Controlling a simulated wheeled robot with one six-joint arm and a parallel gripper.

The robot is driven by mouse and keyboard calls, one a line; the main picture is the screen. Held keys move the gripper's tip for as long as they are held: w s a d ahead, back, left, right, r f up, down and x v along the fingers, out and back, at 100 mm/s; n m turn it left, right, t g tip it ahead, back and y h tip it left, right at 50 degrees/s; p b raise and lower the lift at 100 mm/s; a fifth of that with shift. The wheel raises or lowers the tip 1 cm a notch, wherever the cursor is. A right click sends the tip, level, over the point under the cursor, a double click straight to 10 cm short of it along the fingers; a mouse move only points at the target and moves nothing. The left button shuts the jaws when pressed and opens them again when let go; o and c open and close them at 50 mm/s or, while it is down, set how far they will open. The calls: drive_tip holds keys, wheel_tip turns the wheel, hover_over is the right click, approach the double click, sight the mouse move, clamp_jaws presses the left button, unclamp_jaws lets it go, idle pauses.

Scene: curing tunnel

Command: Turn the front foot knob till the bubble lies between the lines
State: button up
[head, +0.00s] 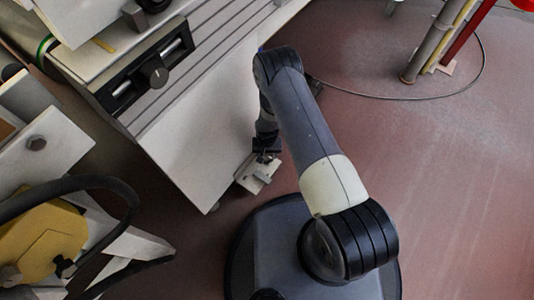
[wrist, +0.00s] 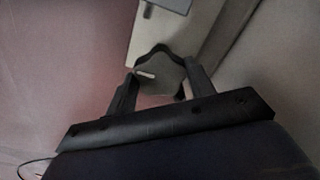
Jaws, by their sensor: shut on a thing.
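The front foot knob (wrist: 162,84) is a dark, lobed knob with a short white mark, seen in the wrist view. My gripper (wrist: 160,76) is shut on it, one finger on each side. In the head view my gripper (head: 265,157) reaches down beside the machine's lower corner, at a small pale foot bracket (head: 255,181). The knob is hidden there by my gripper and arm. I cannot make out a bubble or its lines in either view.
A yellow part (head: 45,240) with a black hose is at the lower left. Posts (head: 428,55) and a cable loop lie upper right. Open red floor (head: 440,170) is at right.

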drive_tip(key=c, duration=0.3)
drive_tip(key=shift+f+b, duration=0.1)
drive_tip(key=shift+b, duration=0.2)
drive_tip(key=n+b, duration=0.3)
drive_tip(key=n, duration=0.1)
drive_tip(key=shift+f+n, duration=0.1)
drive_tip(key=shift+n, duration=0.3)
drive_tip(key=n+b, duration=0.3)
drive_tip(key=n, duration=0.3)
drive_tip(key=shift+b, duration=0.3)
drive_tip(key=n+b, duration=0.2)
drive_tip(key=n, duration=0.4)
drive_tip(key=shift+n, duration=0.3)
drive_tip(key=n+b, duration=0.1)
drive_tip(key=n, duration=0.5)
drive_tip(key=shift+b, duration=0.4)
drive_tip(key=shift+r+n, duration=0.2)
drive_tip(key=shift+n, duration=0.1)
